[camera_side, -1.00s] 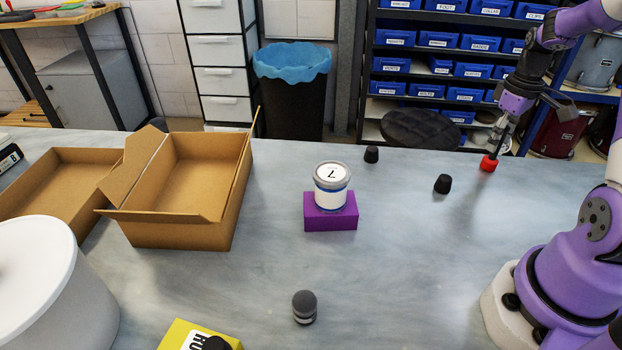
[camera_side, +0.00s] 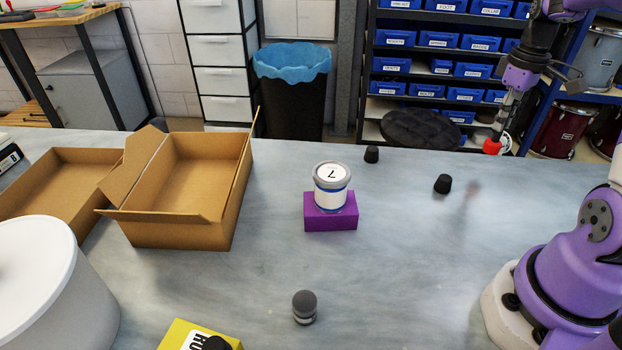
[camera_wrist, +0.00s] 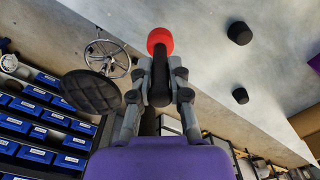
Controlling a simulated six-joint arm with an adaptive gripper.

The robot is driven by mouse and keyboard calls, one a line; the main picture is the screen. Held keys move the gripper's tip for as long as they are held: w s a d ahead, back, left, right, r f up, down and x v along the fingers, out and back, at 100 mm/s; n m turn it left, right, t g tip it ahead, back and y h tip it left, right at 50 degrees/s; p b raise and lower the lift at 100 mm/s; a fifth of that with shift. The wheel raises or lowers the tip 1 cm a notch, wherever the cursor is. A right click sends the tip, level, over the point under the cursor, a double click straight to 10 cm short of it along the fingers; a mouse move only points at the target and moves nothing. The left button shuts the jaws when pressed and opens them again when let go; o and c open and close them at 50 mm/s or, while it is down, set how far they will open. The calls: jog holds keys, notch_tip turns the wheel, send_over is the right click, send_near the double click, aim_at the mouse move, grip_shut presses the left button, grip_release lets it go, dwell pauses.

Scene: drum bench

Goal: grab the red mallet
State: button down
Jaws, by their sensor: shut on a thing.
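The red mallet (camera_side: 492,147) hangs from my gripper (camera_side: 504,118), its red head lowest and clear of the bench top. In the wrist view the red mallet head (camera_wrist: 160,40) shows just past the fingertips, with a dark part of it between the fingers. My gripper (camera_wrist: 160,78) is shut on the mallet. In the side view the finger contact is small and hard to make out.
A labelled tin (camera_side: 332,190) sits on a purple block (camera_side: 330,221). An open cardboard box (camera_side: 190,238) stands further left. The bench's front middle holds a grey-topped object (camera_side: 304,307).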

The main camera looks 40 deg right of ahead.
jog(key=w+a+r, duration=0.3)
jog(key=a+r, duration=0.3)
jog(key=a, duration=0.3)
jog(key=shift+w+a, duration=0.25)
jog(key=shift+w, duration=0.05)
